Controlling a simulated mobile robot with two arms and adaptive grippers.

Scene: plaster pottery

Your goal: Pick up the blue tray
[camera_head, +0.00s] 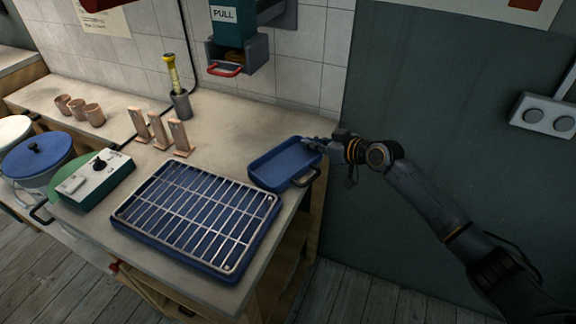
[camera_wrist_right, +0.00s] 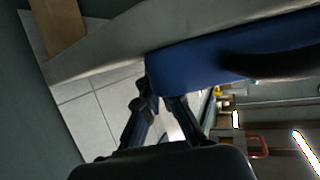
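The blue tray (camera_head: 268,168) is a shallow, empty rectangular tray with a dark handle at its near right end. It lies on the right part of the countertop. My right gripper (camera_head: 311,143) is at its far right rim, reaching in from the right. In the right wrist view the tray's blue wall (camera_wrist_right: 205,62) is close to the two fingers (camera_wrist_right: 160,100), which lean towards each other with a gap between them. The tray partly hides the fingertips, so I cannot tell whether they press on the rim. My left gripper is not in view.
A wire rack (camera_head: 198,214) on a larger blue tray stands next to the blue tray. Several copper-coloured pieces (camera_head: 160,132), a control box (camera_head: 92,181) and a holder with a yellow-handled tool (camera_head: 180,100) stand farther left. A wall dispenser (camera_head: 235,50) hangs behind.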

